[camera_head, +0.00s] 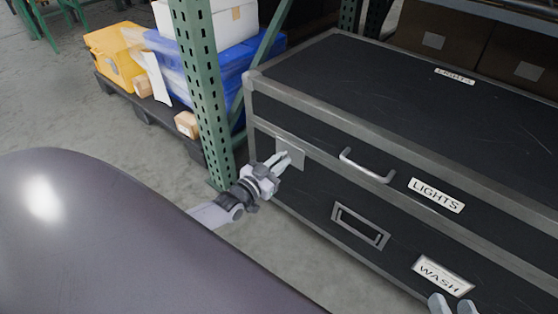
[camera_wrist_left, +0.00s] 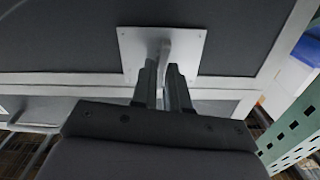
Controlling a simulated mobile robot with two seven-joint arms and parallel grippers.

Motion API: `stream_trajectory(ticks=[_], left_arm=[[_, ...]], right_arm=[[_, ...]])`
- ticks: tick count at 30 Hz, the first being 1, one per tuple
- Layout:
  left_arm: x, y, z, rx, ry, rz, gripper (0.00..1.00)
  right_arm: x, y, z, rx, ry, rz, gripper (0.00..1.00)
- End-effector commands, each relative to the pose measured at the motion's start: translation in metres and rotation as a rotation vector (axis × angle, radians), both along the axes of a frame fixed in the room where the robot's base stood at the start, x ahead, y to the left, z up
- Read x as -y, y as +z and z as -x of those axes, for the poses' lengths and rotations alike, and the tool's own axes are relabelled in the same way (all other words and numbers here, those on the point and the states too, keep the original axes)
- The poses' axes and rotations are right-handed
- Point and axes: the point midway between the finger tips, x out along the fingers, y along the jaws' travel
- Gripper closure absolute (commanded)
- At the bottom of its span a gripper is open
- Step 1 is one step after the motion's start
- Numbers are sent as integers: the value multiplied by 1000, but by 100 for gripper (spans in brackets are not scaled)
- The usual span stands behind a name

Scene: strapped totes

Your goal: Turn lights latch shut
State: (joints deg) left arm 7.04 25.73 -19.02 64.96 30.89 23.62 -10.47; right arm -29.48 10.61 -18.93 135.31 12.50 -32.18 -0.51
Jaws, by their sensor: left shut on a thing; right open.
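The black case (camera_head: 320,115) with metal edges carries a LIGHTS label (camera_head: 436,195) on its upper front. Its latch is a metal plate (camera_head: 291,153) near the left front corner. In the left wrist view the plate (camera_wrist_left: 128,42) has a raised latch piece (camera_wrist_left: 166,50) in its middle. My left gripper (camera_head: 284,160) is at the latch, its fingers (camera_wrist_left: 163,85) shut on that piece. The fingers hide part of the latch, and I cannot tell its exact angle. My right gripper (camera_head: 453,304) shows only its fingertips at the bottom edge, apart and empty, in front of the WASH label.
A metal handle (camera_head: 367,167) sticks out right of the latch. A green rack post (camera_head: 201,85) stands close left of the case. A pallet (camera_head: 150,115) with bins stands behind it.

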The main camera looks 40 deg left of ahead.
Motion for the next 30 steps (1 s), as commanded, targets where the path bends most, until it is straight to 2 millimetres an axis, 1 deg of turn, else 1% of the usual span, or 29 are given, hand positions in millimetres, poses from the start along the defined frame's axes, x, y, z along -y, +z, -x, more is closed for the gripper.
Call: stream_trajectory(ticks=[7,19,30], left_arm=[[2,1,0,16,1,-216,100],[4,-1,1,47,1,-596,100],[5,-4,1,74,0,-948,100]], right_arm=[[-7,6,-5,-37,7,-43,57],[-13,1,-4,-90,21,-70,57],[-15,2,-7,-86,19,-78,57]])
